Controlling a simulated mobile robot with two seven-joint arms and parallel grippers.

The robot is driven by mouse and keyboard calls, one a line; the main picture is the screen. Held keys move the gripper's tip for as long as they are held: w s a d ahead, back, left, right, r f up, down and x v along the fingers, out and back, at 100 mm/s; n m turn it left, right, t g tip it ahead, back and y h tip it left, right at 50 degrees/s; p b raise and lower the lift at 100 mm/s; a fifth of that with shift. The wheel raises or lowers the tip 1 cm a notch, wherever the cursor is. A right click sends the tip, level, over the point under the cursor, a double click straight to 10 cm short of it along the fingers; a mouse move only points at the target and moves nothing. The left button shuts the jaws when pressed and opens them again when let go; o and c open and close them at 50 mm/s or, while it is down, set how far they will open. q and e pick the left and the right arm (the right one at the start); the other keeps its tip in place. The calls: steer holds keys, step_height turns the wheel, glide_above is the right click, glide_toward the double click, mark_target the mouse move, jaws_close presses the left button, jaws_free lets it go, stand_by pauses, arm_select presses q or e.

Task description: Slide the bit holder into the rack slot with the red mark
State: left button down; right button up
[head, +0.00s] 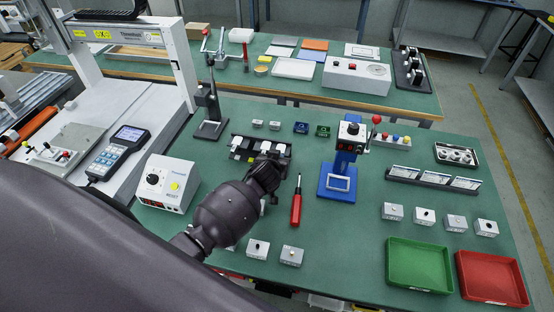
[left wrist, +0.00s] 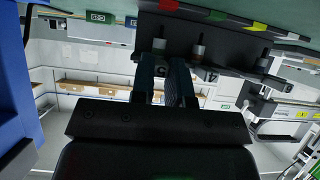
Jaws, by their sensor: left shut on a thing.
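The black rack (head: 288,154) stands on the green bench, left of the blue press. In the left wrist view, which is upside down, the rack (left wrist: 228,42) fills the top, with a red mark (left wrist: 168,4), a green mark (left wrist: 217,15) and a yellow mark (left wrist: 260,28) along its edge. Bit holders (left wrist: 197,50) sit in the rack to the right of my fingers. My left gripper (head: 270,167) is at the rack's front; in the wrist view its fingers (left wrist: 163,82) are shut on a bit holder (left wrist: 158,45) in line with the red mark. How deep it sits is hidden. My right gripper is out of view.
A red screwdriver (head: 296,205) lies just right of my gripper. The blue press (head: 338,180) stands further right, the white control box (head: 166,184) to the left. Small grey boxes (head: 291,255) lie in front. Green (head: 418,266) and red (head: 492,277) trays are at front right.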

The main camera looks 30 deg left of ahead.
arm_select(q)
steer(key=c, duration=1.1)
jaws_free()
steer(key=shift+o, duration=0.3)
steer(key=p+v, duration=0.1)
steer(key=v, duration=0.9)
steer(key=shift+s+r, duration=0.25)
steer(key=shift+s, duration=0.05)
